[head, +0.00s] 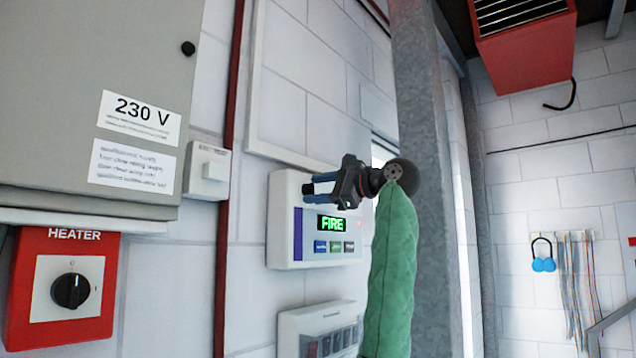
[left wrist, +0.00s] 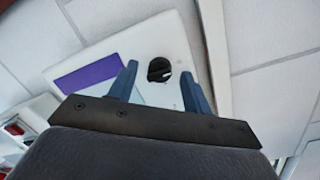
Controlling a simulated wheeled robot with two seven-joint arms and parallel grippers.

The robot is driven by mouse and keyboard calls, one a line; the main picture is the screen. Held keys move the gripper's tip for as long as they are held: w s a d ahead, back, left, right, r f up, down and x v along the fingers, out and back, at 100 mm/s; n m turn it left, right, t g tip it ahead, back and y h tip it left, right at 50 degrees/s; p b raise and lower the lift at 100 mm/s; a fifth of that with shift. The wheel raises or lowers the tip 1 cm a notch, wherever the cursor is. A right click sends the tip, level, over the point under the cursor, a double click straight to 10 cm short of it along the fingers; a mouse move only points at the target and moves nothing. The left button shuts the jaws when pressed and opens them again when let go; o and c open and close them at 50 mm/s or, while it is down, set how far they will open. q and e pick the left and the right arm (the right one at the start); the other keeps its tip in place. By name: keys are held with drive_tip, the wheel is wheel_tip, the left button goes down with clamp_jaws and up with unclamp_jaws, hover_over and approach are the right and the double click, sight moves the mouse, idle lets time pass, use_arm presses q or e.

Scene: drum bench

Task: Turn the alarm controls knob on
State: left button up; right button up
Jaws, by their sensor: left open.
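The alarm controls panel (head: 284,222) is a white wall box with a green lit FIRE display (head: 331,224) and a purple strip. Its black round knob (left wrist: 159,69) shows in the left wrist view, at the panel's upper part. In the head view I cannot make out the knob; my gripper covers that area. My left gripper (head: 307,194) is open in front of the panel, fingers pointing at it. In the left wrist view the knob appears between the two blue fingertips, slightly beyond them; I cannot tell whether they touch it. My right gripper is not in view.
A red HEATER box (head: 18,308) with a black knob is at lower left, under a grey 230 V cabinet (head: 60,60). A white switch (head: 207,172) and a red pipe (head: 229,130) are left of the panel. Another white box (head: 318,320) is below; a grey post (head: 428,110) stands right.

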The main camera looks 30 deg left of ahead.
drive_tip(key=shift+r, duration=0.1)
